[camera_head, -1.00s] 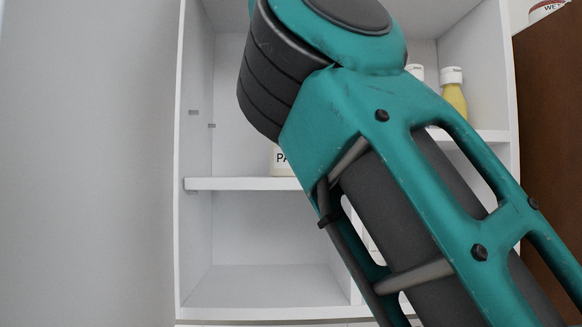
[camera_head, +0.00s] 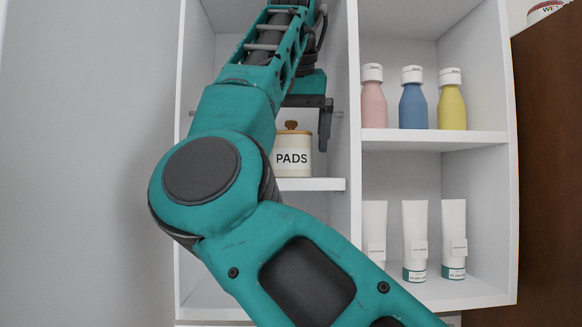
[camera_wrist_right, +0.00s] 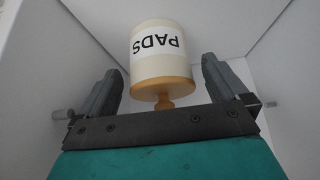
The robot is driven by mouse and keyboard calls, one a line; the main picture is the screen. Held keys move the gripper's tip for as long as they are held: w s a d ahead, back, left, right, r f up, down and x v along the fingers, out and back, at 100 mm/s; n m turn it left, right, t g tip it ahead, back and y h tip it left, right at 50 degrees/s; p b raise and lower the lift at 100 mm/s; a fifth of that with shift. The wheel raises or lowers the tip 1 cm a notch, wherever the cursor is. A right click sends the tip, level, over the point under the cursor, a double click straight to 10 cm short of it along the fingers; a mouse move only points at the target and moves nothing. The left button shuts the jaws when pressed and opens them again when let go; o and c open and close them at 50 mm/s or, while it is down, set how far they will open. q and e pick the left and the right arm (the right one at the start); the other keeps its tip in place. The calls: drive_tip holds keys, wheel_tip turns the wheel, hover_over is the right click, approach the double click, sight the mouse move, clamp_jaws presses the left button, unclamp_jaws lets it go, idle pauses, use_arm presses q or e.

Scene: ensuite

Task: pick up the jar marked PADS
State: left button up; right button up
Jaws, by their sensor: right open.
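The jar marked PADS (camera_head: 292,160) is cream with a wooden lid and knob. It stands upright on the middle shelf of the left compartment in the head view. My right gripper (camera_head: 308,125) is just above and around the lid's level, partly hidden by my arm. In the right wrist view the jar (camera_wrist_right: 158,58) appears upside down between the two open fingers of the right gripper (camera_wrist_right: 163,88), with a gap on each side. The lid knob points toward the gripper's palm. My left gripper is not in view.
The white cabinet's divider (camera_head: 354,120) is close on the right of the jar. Pink (camera_head: 373,100), blue (camera_head: 412,100) and yellow (camera_head: 451,100) bottles stand on the right shelf (camera_head: 430,138). White tubes (camera_head: 414,235) stand below. A brown panel (camera_head: 545,150) is at far right.

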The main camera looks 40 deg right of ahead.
drive_tip(key=shift+x, duration=1.15)
drive_tip(key=c, duration=1.5)
